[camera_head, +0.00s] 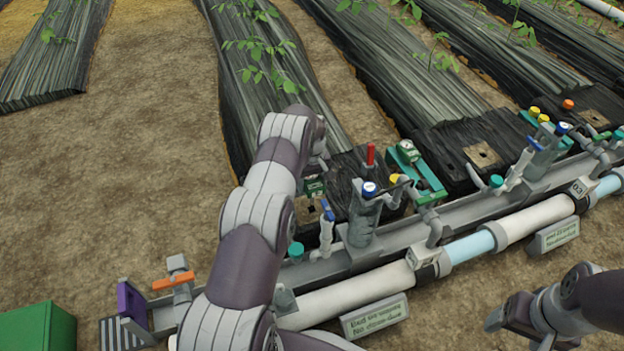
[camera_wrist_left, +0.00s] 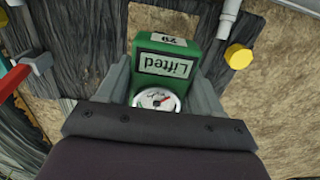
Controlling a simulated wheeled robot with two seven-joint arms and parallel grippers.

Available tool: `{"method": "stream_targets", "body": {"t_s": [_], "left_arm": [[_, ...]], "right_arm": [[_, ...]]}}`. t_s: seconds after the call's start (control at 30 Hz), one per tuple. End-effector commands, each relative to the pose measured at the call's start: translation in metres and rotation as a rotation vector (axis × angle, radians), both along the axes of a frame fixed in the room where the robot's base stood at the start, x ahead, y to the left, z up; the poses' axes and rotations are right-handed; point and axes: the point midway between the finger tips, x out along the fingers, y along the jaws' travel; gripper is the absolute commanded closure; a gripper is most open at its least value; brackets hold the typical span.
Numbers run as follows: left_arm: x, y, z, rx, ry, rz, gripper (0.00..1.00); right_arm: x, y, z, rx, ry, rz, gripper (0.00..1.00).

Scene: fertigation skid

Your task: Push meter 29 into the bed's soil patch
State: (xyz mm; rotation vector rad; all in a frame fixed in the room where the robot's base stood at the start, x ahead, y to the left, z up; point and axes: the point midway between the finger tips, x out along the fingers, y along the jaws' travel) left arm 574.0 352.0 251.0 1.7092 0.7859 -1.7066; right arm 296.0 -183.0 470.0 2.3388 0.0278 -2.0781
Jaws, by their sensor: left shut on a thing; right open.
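Meter 29 is a green block with a round white dial (camera_wrist_left: 157,99), a "Lifted" label and a "29" tag, both upside down in the left wrist view. My left gripper (camera_wrist_left: 160,92) is shut on it, one finger on each side. In the head view, the meter (camera_head: 314,187) shows just below my left wrist, over the black-covered end of the near bed. A small brown bit of the soil patch (camera_head: 312,208) seems to show under it; the rest is hidden. I cannot tell whether the meter's lower end touches soil. My right gripper (camera_head: 508,316) is open and empty at lower right.
A grey rail with pipes (camera_head: 350,300), valves and a clear cylinder (camera_head: 362,222) runs in front of the beds. Another green meter (camera_head: 408,151) sits in a green holder to the right. A bare soil square (camera_head: 483,155) lies on the neighbouring bed. A green box (camera_head: 38,328) stands lower left.

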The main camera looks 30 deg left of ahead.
Motion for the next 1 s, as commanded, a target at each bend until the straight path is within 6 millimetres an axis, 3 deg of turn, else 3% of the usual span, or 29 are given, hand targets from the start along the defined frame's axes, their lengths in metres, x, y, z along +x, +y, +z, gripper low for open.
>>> {"method": "stream_targets", "body": {"t_s": [0.03,0.5,1.0], "left_arm": [[0.0,0.0,-0.01,0.0,0.0,0.0,0.67],[0.0,0.0,-0.06,0.0,0.0,0.0,0.67],[0.0,0.0,-0.065,0.0,0.0,0.0,0.67]], "right_arm": [[0.0,0.0,-0.009,0.0,0.0,0.0,0.27],[0.0,0.0,-0.046,0.0,0.0,0.0,0.27],[0.0,0.0,-0.049,0.0,0.0,0.0,0.27]]}}
